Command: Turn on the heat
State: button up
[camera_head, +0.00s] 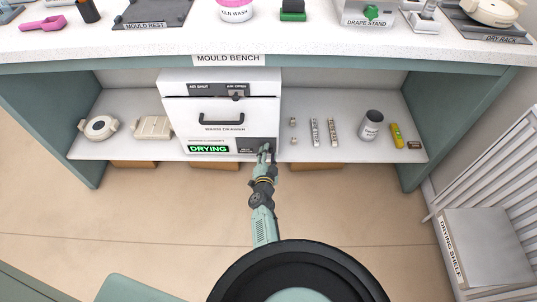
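A white box-shaped unit (222,112) stands on the shelf under the bench, its front facing me, with a dark handle (221,119) across it. A green "DRYING" sign (208,149) sits at its lower left front. A dark control panel (247,145) is at its lower right front. My gripper (266,150) is at the right end of this panel and covers part of it. Any knob or switch there is too small or hidden to make out. Whether my fingers touch the panel, or are open or shut, I cannot tell.
Above is the bench top (300,38) with a drape stand (368,14) and other items. On the shelf (352,151), pale moulds (152,127) lie left of the unit; a grey jar (371,125) and small parts lie right. A slatted drying shelf (485,245) stands at right. The floor in front is clear.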

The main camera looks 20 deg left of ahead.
jog(key=shift+s, duration=0.1)
jog(key=v, duration=1.1)
jog(key=shift+s, duration=0.4)
jog(key=shift+d+r, duration=0.15)
